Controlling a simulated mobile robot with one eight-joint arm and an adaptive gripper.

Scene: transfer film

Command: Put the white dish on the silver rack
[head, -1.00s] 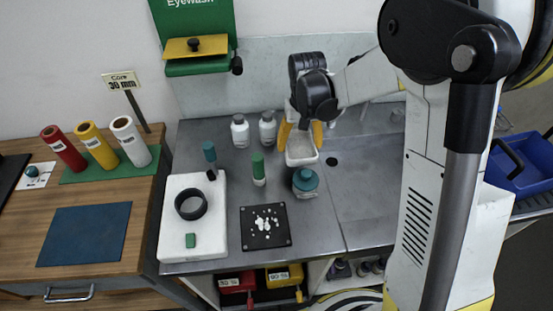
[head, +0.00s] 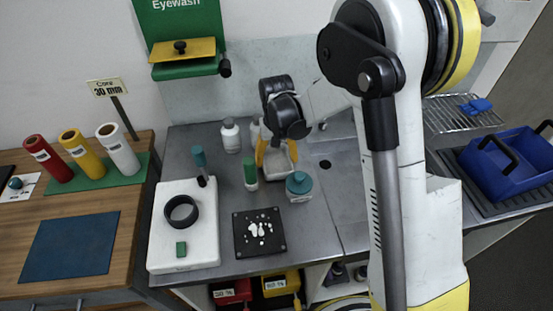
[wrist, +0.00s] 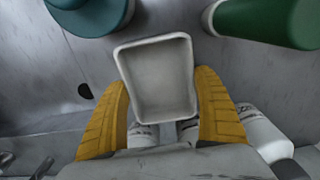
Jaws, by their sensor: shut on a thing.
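The white dish (wrist: 160,75) is a small, deep, rectangular tray. It sits between the two yellow fingers of my gripper (wrist: 162,115) in the wrist view, and they are shut on its sides. In the head view my gripper (head: 275,155) holds the dish (head: 279,163) over the steel counter, behind the teal-lidded jar; part of it is hidden by the fingers. The dish looks empty. The silver rack (head: 455,118) is a wire grid at the right, beyond my arm, with a blue brush (head: 475,106) on it. My arm hides the rack's left part.
A teal-lidded jar (head: 299,186), a green-capped bottle (head: 250,173) and a white bottle (head: 231,136) stand near the dish. A black plate with white bits (head: 259,233) lies in front. A blue crate (head: 508,168) stands at the right, before the rack.

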